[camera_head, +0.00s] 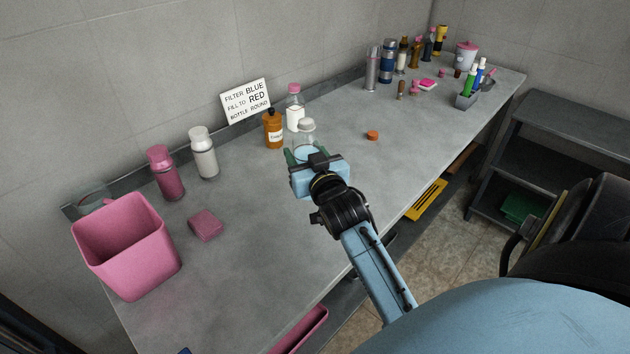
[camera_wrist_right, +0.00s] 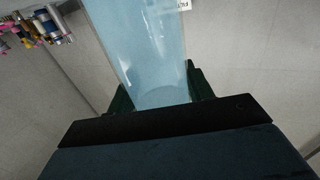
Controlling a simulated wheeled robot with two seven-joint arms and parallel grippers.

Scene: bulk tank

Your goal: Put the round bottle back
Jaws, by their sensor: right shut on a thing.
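My right gripper (camera_head: 306,158) is shut on a clear, pale blue round bottle (camera_head: 305,138) with a whitish cap, over the middle of the counter. In the right wrist view the bottle (camera_wrist_right: 150,60) fills the space between the dark green fingers of the right gripper (camera_wrist_right: 160,95). I cannot tell whether its base touches the counter, since the gripper hides it. A sign (camera_head: 246,101) against the wall reads "FILTER BLUE, FILL TO RED, BOTTLE ROUND". My left gripper is not in view.
A brown bottle (camera_head: 273,130) and a pink-capped bottle (camera_head: 294,108) stand close behind the held bottle. A white bottle (camera_head: 203,153), a pink bottle (camera_head: 165,172) and a pink bin (camera_head: 125,250) are left. An orange disc (camera_head: 372,135) lies right. Several bottles crowd the far end.

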